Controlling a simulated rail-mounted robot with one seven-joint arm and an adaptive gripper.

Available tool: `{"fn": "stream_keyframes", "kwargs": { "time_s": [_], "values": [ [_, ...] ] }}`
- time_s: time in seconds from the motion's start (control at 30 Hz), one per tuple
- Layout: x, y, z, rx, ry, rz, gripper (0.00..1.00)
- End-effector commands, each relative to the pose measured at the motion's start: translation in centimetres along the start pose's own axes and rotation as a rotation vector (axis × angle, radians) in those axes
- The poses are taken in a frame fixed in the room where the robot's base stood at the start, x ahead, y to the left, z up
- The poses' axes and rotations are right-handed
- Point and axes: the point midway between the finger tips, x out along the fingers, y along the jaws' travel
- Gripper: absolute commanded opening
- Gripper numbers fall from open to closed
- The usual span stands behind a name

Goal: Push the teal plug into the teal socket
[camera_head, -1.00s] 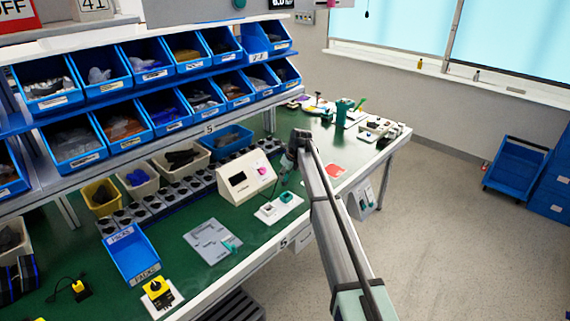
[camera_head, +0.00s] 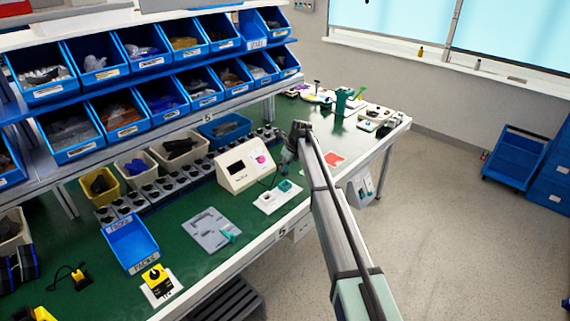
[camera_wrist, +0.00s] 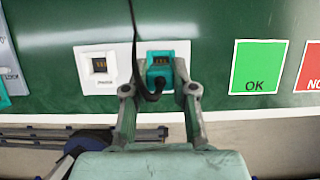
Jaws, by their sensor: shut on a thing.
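The teal socket (camera_wrist: 183,48) is the right one of two on a white plate in the wrist view, with its dark contacts showing. The teal plug (camera_wrist: 158,70), with a black cable, is at the near side of that socket, overlapping its lower part in the picture. I cannot tell whether it touches the socket. My gripper (camera_wrist: 160,92) is shut on the plug, one finger on each side. In the head view the teal socket (camera_head: 285,186) is on the plate (camera_head: 268,206), and my gripper (camera_head: 289,156) is just behind and above it; the plug is not clear there.
A white socket (camera_wrist: 100,66) sits left of the teal one. A green OK card (camera_wrist: 255,66) and a red card (camera_wrist: 310,68) lie to the right. A cream box with a screen (camera_head: 243,166) stands behind the plate. The bench's front edge is close.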

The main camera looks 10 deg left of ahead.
Motion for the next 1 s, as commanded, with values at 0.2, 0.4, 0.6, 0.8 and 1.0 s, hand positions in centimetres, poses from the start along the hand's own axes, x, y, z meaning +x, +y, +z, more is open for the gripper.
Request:
{"fn": "stream_keyframes", "kwargs": {
  "time_s": [0.2, 0.4, 0.6, 0.8, 1.0],
  "values": [
    [2.0, 0.0, -0.9, 0.0, 0.001, 0.001, 0.0],
    [3.2, 0.0, -1.3, 0.0, 0.0, 0.0, 0.0],
    [3.6, 0.0, -1.5, 0.0, 0.0, 0.0, 0.0],
    [3.6, 0.0, -1.5, 0.0, 0.0, 0.0, 0.0],
    [3.6, 0.0, -1.5, 0.0, 0.0, 0.0, 0.0]
  ]
}}
